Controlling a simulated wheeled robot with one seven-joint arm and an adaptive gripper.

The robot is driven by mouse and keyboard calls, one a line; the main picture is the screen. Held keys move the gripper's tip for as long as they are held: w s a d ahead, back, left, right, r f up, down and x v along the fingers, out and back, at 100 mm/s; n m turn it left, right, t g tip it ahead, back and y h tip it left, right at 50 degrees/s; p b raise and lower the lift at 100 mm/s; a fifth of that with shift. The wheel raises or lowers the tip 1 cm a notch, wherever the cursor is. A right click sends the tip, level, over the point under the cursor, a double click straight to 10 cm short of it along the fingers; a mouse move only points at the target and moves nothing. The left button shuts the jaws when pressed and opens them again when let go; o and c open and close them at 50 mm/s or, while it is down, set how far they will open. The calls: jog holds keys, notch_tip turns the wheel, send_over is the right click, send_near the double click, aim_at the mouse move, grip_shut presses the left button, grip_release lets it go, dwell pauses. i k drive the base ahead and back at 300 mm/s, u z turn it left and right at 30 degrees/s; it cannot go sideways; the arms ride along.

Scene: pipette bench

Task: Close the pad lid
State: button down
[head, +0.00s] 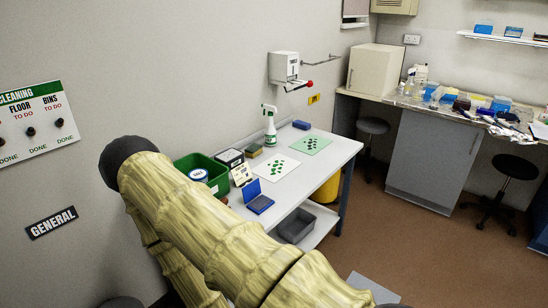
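The blue pad (260,204) lies near the front edge of the white table, towards its left end. Its blue lid (251,189) stands open, raised at the back left side of the pad. My arm, in a pale yellow ribbed cover, crosses the front of the view, left of and in front of the pad. My gripper does not show, so its place and state cannot be seen. Nothing is seen touching the pad or lid.
A grey bin (297,226) sits on the lower shelf.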

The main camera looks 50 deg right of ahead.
aim_at(252, 190)
jog(key=z, duration=0.8)
jog(key=i, duration=0.3)
